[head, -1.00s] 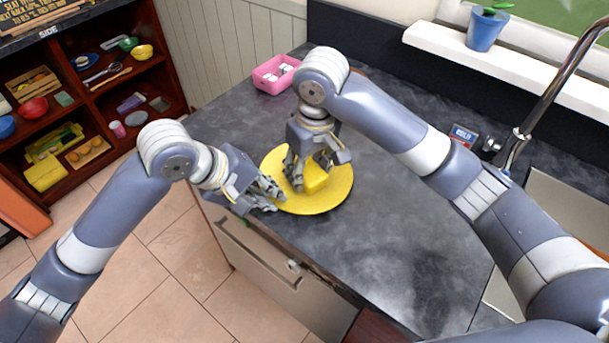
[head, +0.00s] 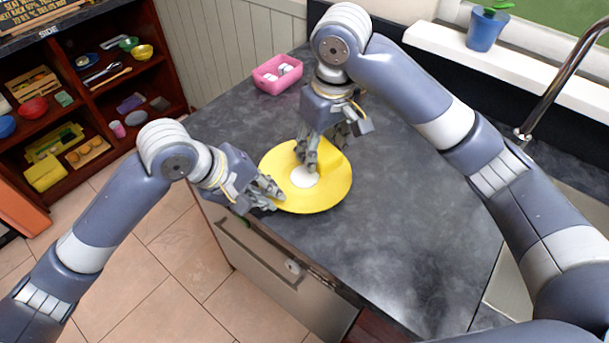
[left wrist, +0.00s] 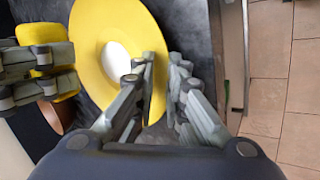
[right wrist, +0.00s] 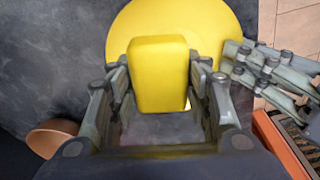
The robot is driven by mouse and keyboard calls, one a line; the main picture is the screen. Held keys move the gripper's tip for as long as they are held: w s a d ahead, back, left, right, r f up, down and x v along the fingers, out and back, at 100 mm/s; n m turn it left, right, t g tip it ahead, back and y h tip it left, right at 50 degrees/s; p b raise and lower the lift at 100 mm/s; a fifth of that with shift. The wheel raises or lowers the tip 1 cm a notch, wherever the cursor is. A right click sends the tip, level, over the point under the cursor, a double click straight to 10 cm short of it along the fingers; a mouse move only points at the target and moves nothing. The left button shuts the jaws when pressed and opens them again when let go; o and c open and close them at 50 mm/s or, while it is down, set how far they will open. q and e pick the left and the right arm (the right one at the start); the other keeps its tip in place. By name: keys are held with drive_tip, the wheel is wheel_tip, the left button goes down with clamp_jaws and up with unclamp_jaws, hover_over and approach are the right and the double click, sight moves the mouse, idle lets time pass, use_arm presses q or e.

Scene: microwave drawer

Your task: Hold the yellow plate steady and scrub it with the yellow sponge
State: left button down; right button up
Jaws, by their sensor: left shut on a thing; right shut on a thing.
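The yellow plate (head: 325,193) lies at the counter's front left edge, with a white round patch in its middle. My left gripper (head: 268,192) is shut on the plate's left rim, and the left wrist view (left wrist: 165,95) shows its fingers on either side of the rim. My right gripper (head: 322,150) is shut on the yellow sponge (right wrist: 158,75). The sponge is over the far part of the plate, beside the white patch. I cannot tell whether it touches the plate.
A pink basket (head: 277,75) with white things stands on the counter behind the plate. A brown round object (right wrist: 52,138) shows near my right gripper. A sink and faucet (head: 560,80) are at the right. The counter (head: 400,240) right of the plate is clear.

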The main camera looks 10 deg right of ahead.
use_arm(q)
drive_tip(key=shift+s+f, duration=0.1)
use_arm(e)
drive_tip(key=d, duration=0.6)
drive_tip(key=shift+d, duration=0.3)
use_arm(q)
drive_tip(key=c, duration=1.6)
unclamp_jaws()
drive_tip(key=shift+o, duration=0.2)
drive_tip(key=v, duration=1.2)
